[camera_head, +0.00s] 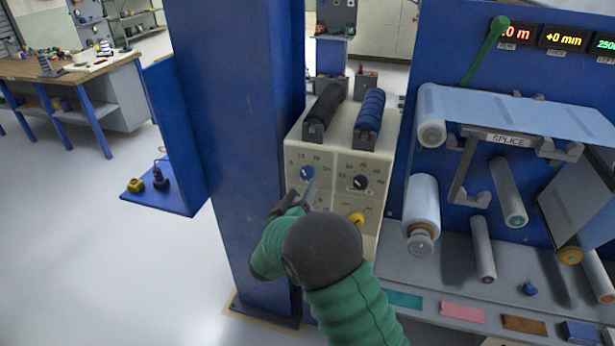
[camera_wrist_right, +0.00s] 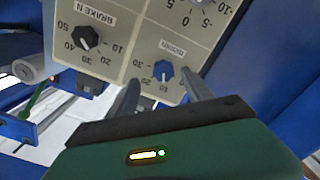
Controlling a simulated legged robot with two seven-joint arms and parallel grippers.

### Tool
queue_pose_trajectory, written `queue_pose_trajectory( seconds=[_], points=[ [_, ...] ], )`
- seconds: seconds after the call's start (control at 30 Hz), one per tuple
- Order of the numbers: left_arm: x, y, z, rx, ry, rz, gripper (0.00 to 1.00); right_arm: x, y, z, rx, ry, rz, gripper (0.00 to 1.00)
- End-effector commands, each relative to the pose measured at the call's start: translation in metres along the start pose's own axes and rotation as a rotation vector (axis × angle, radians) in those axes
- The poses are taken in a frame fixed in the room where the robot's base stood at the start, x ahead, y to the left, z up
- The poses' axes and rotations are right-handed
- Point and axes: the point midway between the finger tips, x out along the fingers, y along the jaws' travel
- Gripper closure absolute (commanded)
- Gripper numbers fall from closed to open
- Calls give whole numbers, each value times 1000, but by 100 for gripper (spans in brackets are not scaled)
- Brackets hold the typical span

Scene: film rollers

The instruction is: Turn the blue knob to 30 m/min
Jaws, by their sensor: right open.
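The blue knob (camera_head: 307,173) is on the upper left of the cream control panel (camera_head: 335,192), with a numbered scale around it. In the right wrist view the blue knob (camera_wrist_right: 163,71) shows between the two fingers, with 20 and 30 readable beside it. Its exact setting is too small to tell. My right gripper (camera_head: 299,196) is just below the knob in the head view. In the right wrist view my right gripper (camera_wrist_right: 162,80) is open, one finger on each side of the knob, with no clear contact. My left gripper is not in view.
A black knob (camera_head: 360,182) labelled BRAKE is beside the blue one, and a yellow knob (camera_head: 356,219) is below. A wide blue column (camera_head: 225,130) stands close on the left. Film rollers (camera_head: 422,205) and a splice table are on the right.

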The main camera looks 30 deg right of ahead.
Motion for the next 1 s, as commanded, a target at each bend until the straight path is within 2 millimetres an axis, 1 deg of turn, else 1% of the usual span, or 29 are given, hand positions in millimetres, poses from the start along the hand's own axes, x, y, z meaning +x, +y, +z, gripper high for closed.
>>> queue_pose_trajectory(
  seconds=[0.03,0.1,0.2,0.3,0.43,0.63,0.67,1.0],
  points=[
    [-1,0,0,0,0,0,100,12,-1,-1,0,0,3,41],
    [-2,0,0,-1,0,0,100,28,-2,-3,-1,3,2,41],
    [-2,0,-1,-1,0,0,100,47,-2,-4,-1,4,2,41],
    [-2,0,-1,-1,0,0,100,61,-2,-4,-1,4,0,41],
    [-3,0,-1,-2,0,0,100,70,-2,-2,-2,3,-2,41],
    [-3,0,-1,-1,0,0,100,71,-2,-2,-1,3,-2,41],
    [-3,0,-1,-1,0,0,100,71,-2,-2,-1,3,-2,42],
    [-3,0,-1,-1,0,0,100,69,-3,-4,-1,4,-2,87]
  ],
)
